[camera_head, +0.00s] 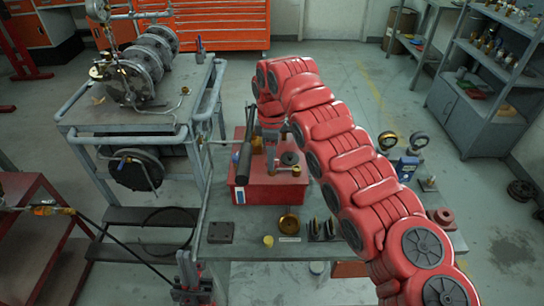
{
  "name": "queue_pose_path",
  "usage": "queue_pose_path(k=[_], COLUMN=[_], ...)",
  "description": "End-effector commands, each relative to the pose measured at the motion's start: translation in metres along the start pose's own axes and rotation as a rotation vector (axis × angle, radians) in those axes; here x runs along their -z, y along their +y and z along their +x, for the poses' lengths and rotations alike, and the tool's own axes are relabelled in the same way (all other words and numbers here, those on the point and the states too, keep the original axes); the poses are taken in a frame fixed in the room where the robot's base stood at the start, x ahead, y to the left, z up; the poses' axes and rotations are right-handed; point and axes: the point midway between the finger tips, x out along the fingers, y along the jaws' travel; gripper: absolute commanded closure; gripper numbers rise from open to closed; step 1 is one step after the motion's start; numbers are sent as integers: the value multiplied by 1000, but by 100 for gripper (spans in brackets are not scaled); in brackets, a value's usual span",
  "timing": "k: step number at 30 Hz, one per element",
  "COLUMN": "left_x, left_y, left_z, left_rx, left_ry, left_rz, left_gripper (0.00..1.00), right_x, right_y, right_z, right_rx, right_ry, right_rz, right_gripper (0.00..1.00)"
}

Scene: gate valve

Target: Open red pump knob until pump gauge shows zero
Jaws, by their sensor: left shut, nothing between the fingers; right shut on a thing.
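The red pump box (275,188) stands on the grey workbench, with a black lever handle (243,160) upright at its left side. My red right arm reaches in from the lower right and bends down over the pump. My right gripper (271,138) is shut at the fittings on top of the pump, on what appears to be the red pump knob (257,146), mostly hidden. My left gripper (188,262) is low at the bench's front left edge, shut and empty, apart from the pump. Two round gauges, left (388,140) and right (418,140), stand behind my arm; their readings are too small to tell.
A flanged valve assembly (145,65) sits on a grey frame left of the pump. A brass cup (289,223) and a dark plate (221,232) lie on the bench's front. A shelf (485,65) stands at right. Floor behind the bench is clear.

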Motion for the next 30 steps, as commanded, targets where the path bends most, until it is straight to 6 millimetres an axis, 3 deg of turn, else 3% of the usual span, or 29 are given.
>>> queue_pose_path(k=[11, 12, 16, 26, 30], left_x=[0, 0, 0, 0, 0], left_y=[0, 0, 0, 0, 0], left_z=[0, 0, 0, 0, -2], left_rx=[0, 0, 0, 0, 0], left_ry=[0, 0, 0, 0, 0], left_rz=[0, 0, 0, 0, 0], left_gripper=[100, 100, 100, 100, 100], right_x=[0, 0, 0, 0, 0], right_y=[-1, -1, -1, 0, 1], right_z=[1, 1, 1, -2, -16], right_rx=[3, 3, 2, 0, -3], right_ry=[-1, -1, -1, 0, 0], right_rz=[-3, -3, -3, -3, -2], right_gripper=[100, 49, 25, 24, 24])
